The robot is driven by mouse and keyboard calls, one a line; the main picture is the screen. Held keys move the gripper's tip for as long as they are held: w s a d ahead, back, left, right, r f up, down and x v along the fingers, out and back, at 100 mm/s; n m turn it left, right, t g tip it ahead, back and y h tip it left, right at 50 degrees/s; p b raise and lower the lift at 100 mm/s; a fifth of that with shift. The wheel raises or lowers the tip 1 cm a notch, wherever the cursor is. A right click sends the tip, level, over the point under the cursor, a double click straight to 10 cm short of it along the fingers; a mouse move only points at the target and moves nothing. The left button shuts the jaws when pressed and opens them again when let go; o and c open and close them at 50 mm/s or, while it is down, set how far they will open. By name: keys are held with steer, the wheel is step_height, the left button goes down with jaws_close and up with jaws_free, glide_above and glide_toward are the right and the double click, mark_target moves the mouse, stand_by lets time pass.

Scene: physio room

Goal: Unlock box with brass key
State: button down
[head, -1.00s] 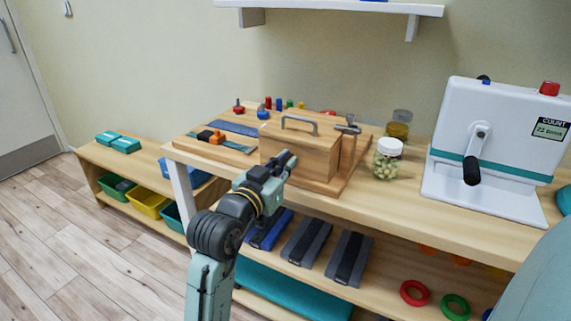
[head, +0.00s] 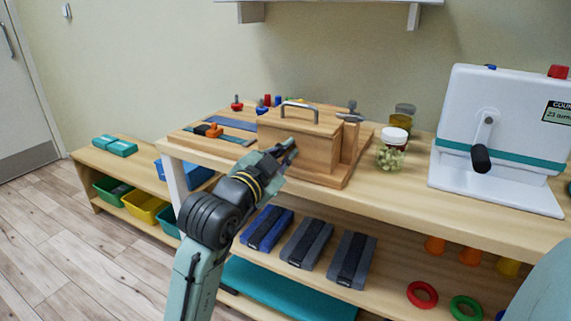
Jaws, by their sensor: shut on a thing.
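The wooden box (head: 318,146) has a grey metal handle (head: 299,106) on top and sits closed on a wooden board (head: 352,166) on the bench. My gripper (head: 289,150) is at the front face of the box, fingertips pointing up and right towards it. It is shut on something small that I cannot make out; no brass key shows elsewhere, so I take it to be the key. The gripper hides part of the box front, and no keyhole is visible. I cannot tell whether the tips touch the box.
A clear jar with a white lid (head: 394,136) stands right of the box, with a white crank device (head: 495,125) farther right. A grey metal fitting (head: 350,113) stands at the box's right side. Foam-like blocks (head: 309,243) lie on the shelf below.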

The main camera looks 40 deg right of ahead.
steer(key=m+b, duration=0.1)
steer(key=m, duration=0.1)
steer(key=m+b, duration=0.3)
steer(key=shift+f+m, duration=0.25)
steer(key=shift+m, duration=0.05)
steer(key=shift+m+b, duration=1)
steer(key=shift+m, duration=0.8)
steer(key=shift+r, duration=0.1)
steer(key=c, duration=1.8)
jaws_free()
steer(key=shift+s+a, duration=0.1)
steer(key=v, duration=1.1)
steer(key=shift+s+a, duration=0.15)
steer(key=shift+a, duration=0.2)
